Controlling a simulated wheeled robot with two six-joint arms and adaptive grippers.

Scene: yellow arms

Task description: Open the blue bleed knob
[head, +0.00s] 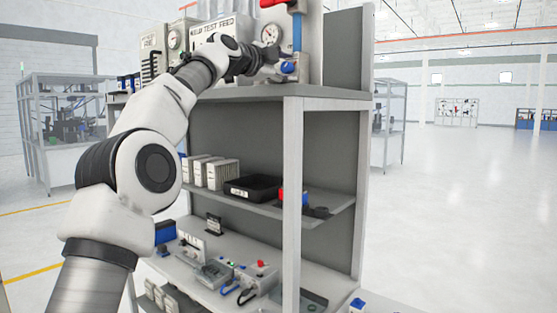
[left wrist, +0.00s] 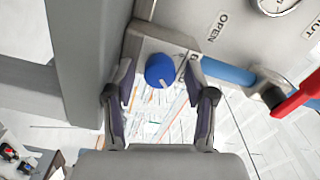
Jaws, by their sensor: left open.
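The blue bleed knob (left wrist: 160,70) is round, with a pale pointer mark. It sits on a grey block on the panel by the blue pipe (left wrist: 228,72). In the head view the knob (head: 288,67) is low on the panel, just right of my left gripper (head: 272,64). In the left wrist view the open fingers of my left gripper (left wrist: 158,76) stand on either side of the knob, with gaps between. Whether the fingertips are level with it in depth is unclear. My right gripper is not in view.
A red lever (left wrist: 297,97) is at the right of the wrist view, beside the blue pipe. A gauge (head: 270,34) is on the panel above. The grey upright post (left wrist: 88,45) stands close left of the gripper. The shelves below hold a black bin (head: 254,188) and several boxes.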

